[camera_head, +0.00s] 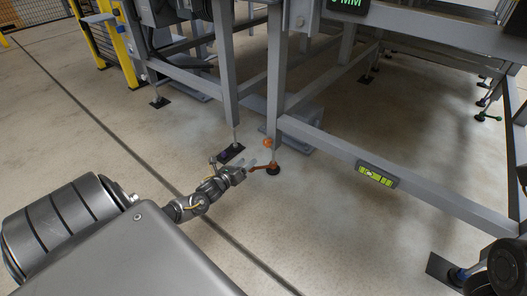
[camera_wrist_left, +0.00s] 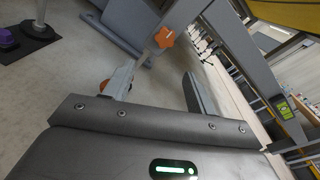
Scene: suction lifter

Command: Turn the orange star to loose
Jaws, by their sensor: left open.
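The orange star (camera_head: 267,142) is a small knob on the lower part of a grey frame leg, just above its foot. My left gripper (camera_head: 248,166) is open, low beside the leg, a little left of and below the star. In the left wrist view its two fingers (camera_wrist_left: 160,85) are apart with nothing between them, and the star is apart from both. My right gripper is not in view.
A grey frame beam (camera_head: 400,180) with a green level gauge (camera_head: 378,174) runs to the right. Open floor lies in front.

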